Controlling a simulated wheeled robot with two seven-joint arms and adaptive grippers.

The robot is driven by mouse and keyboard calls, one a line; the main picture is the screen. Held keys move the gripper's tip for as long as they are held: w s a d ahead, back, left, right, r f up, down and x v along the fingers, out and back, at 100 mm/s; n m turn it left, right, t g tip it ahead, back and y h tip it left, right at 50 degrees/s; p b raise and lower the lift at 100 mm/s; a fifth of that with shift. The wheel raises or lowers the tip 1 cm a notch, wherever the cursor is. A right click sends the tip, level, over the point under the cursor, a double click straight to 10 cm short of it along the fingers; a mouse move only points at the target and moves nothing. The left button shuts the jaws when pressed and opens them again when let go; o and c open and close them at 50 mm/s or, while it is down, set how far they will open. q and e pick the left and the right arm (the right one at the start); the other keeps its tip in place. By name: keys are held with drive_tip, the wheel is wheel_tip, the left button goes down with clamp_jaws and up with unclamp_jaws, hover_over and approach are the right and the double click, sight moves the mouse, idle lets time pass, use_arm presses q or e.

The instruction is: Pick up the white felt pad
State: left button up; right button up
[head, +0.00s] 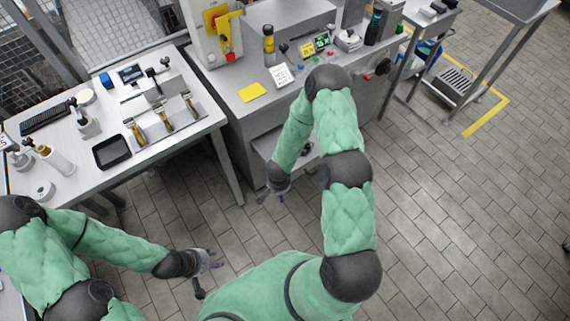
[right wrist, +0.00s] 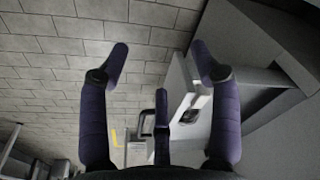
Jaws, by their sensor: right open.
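I cannot pick out a white felt pad for certain in either view. My right gripper (head: 269,197) hangs in front of the grey workbench, below its top and near a pale open drawer or shelf (head: 262,146). In the right wrist view its purple fingers (right wrist: 160,75) are spread with nothing between them. The drawer or shelf also shows there (right wrist: 182,82), with a small dark item (right wrist: 195,108) by it, partly behind a finger. My left gripper (head: 212,262) is over the floor at the lower middle, away from both tables; its fingers are too small to read.
The grey workbench (head: 235,115) holds a yellow pad (head: 252,92), a white keypad-like item (head: 280,76) and bottles. The white table (head: 190,138) at left holds a black tray (head: 111,151), a keyboard (head: 45,119) and tools. Tiled floor (head: 450,230) is clear at right.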

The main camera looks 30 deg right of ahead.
drive_tip(key=w+d+r+m+p, duration=0.1)
drive_tip(key=w+d, duration=0.1)
drive_tip(key=w+d+r+m+g+p, duration=0.1)
drive_tip(key=w+d+m, duration=0.1)
drive_tip(key=d, duration=0.1)
drive_tip(key=w+d+r+m, duration=0.1)
drive_tip(key=w+d+m, duration=0.1)
drive_tip(key=shift+d+h+p, duration=0.25)
drive_tip(key=shift+h+p, duration=0.15)
drive_tip(key=w+d+r+m+y+p, duration=0.1)
drive_tip(key=w+d+r+m+p, duration=0.15)
drive_tip(key=w+m, duration=0.2)
drive_tip(key=shift+n+g, duration=0.3)
drive_tip(key=shift+n, duration=0.05)
drive_tip(key=f+b, duration=0.1)
drive_tip(key=f, duration=0.1)
drive_tip(key=f+b, duration=0.2)
drive_tip(key=f, duration=0.1)
drive_tip(key=shift+w+a+f, duration=0.15)
drive_tip(key=shift+a+f, duration=0.05)
drive_tip(key=shift+f, duration=0.1)
wheel_tip(320, 180, down, 5)
drive_tip(key=shift+f+b, duration=0.1)
drive_tip(key=shift+b, duration=1)
drive_tip(key=shift+a, duration=0.1)
drive_tip(key=c, duration=1.3)
